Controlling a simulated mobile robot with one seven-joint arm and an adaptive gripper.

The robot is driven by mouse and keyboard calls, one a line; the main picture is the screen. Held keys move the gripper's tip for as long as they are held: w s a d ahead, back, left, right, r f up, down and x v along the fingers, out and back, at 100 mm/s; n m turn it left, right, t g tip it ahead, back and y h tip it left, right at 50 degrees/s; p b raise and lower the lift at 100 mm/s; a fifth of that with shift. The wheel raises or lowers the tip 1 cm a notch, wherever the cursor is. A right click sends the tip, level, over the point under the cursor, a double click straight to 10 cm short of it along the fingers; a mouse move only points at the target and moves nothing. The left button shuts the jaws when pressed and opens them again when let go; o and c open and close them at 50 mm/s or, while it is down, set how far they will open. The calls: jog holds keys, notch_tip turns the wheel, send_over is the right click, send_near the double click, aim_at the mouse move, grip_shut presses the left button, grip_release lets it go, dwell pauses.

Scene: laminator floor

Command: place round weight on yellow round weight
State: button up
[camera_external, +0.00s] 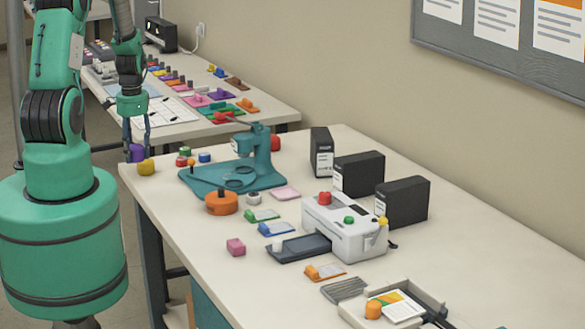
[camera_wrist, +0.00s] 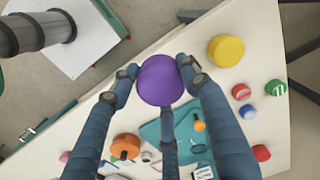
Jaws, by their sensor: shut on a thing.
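My gripper (camera_external: 137,143) is shut on a purple round weight (camera_external: 136,154) near the table's left corner. The yellow round weight (camera_external: 146,167) stands on the tabletop close by, just below and right of the purple one in the external view. In the wrist view, the yellow weight (camera_wrist: 226,50) is to the upper right, clearly apart from the purple one. Its top appears bare. The exact height of the purple weight is hard to tell.
Small red, green and blue pieces (camera_external: 204,157) lie right of the yellow weight. A teal press (camera_external: 235,180), an orange round piece (camera_external: 221,203) and a white laminator (camera_external: 340,232) stand further along the table (camera_external: 480,270). A second table (camera_external: 225,125) with coloured pieces is behind.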

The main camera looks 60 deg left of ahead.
jog(key=s, duration=0.1)
jog(key=s+d, duration=0.1)
jog(key=s, duration=0.1)
jog(key=shift+s+d+r, duration=0.1)
jog(key=shift+d+r, duration=0.05)
jog(key=shift+d, duration=0.15)
send_over(146, 166)
jog(key=a, duration=0.2)
jog(key=shift+f, duration=0.7)
jog(key=shift+a+p, duration=0.15)
jog(key=shift+p, duration=0.15)
jog(key=shift+w+a, duration=0.25)
jog(key=shift+w, duration=0.05)
jog(key=shift+f, duration=1.8)
jog(key=shift+f, duration=0.15)
